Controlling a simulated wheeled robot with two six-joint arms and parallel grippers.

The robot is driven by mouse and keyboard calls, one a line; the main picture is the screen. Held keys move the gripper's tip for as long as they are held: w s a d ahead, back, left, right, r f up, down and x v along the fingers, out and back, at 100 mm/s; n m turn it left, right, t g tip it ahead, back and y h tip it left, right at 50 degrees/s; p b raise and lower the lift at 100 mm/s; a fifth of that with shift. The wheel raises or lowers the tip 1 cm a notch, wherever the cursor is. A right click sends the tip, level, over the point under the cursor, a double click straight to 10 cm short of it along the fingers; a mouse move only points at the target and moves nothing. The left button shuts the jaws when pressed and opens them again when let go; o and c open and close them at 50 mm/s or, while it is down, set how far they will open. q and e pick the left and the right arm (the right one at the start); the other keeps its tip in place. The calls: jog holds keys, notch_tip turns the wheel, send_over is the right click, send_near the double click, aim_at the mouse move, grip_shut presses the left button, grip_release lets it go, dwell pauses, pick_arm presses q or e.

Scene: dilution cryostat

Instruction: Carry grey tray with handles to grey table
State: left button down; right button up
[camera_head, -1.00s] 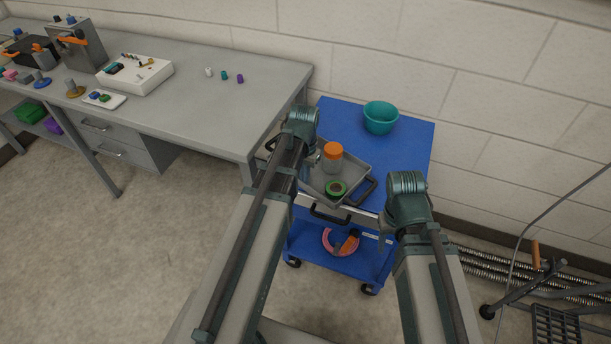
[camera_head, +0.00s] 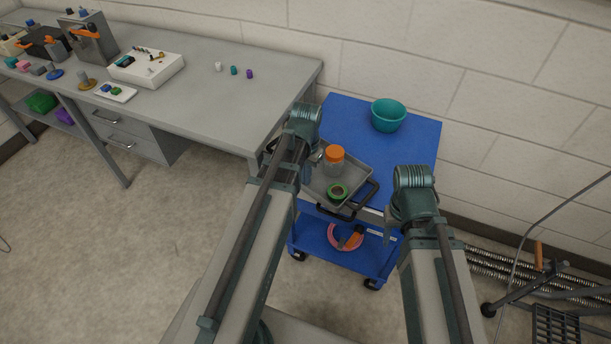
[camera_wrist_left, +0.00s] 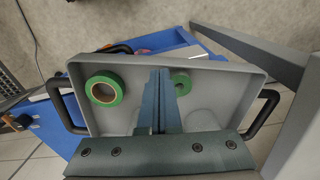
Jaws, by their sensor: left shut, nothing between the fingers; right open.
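The grey tray (camera_head: 350,176) with black handles rests on the top of the blue cart (camera_head: 425,135), tilted in the picture towards the front edge. It holds a jar with an orange lid (camera_head: 335,154) and a green tape roll (camera_head: 338,191). In the left wrist view the tray (camera_wrist_left: 125,125) shows two side handles, the green tape roll (camera_wrist_left: 105,89) and a second green round thing (camera_wrist_left: 181,82) partly behind my fingers. My left gripper (camera_wrist_left: 160,72) is shut and empty over the tray. My right gripper (camera_head: 393,220) is open, right of the tray by the cart's front edge.
The grey table (camera_head: 210,98) stands left of the cart. A white box, small coloured pieces and dark devices sit on it; its near right part is clear. A teal bowl (camera_head: 388,115) stands at the cart's back. Ribbed hoses (camera_head: 500,268) lie along the wall.

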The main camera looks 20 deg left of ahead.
pick_arm(q)
notch_tip(320, 180, up, 8)
jog(key=p, duration=0.7)
jog(key=c, duration=1.4)
grip_release()
jog(key=shift+d, duration=0.1)
jog(key=s+d, duration=0.5)
jog(key=d, duration=0.2)
jog(key=s+d+m+y, duration=0.1)
jog(key=s+d, duration=0.4)
jog(key=d, duration=0.3)
jog(key=shift+s+d+m, duration=0.25)
jog(key=shift+s+m, duration=0.05)
